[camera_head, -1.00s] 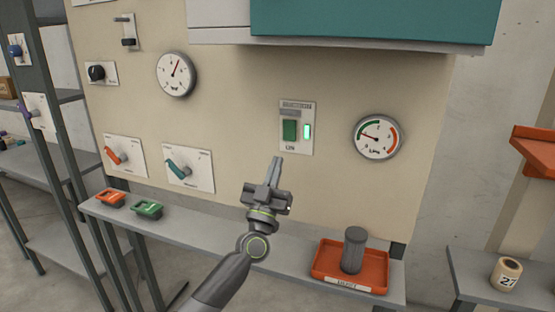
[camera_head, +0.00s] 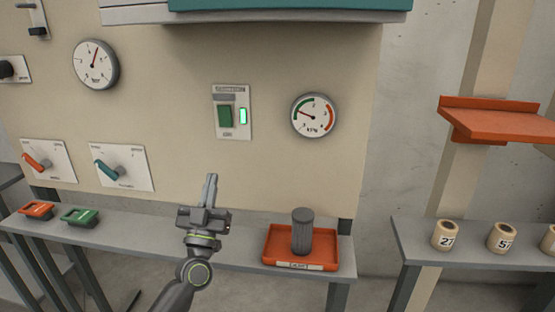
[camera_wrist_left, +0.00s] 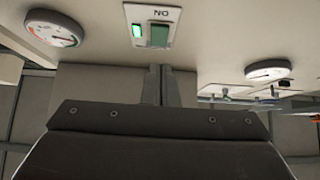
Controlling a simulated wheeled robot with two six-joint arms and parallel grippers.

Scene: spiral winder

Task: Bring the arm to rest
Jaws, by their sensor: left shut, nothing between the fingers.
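My left gripper (camera_head: 211,190) points up in front of the beige panel, below the green switch (camera_head: 225,117) with its lit green lamp. Its two fingers are together with nothing between them. In the left wrist view the shut fingers (camera_wrist_left: 160,85) point toward the panel, and the switch (camera_wrist_left: 159,36) shows just beyond them. The gripper looks apart from the switch. My right gripper is not in view.
A grey shelf (camera_head: 140,238) runs under the panel with an orange tray (camera_head: 275,258) holding a dark cylinder (camera_head: 302,230). Orange (camera_head: 37,210) and green (camera_head: 80,216) holders sit at left. Numbered spools (camera_head: 446,235) stand on the right shelf. An orange bracket (camera_head: 495,120) juts out above.

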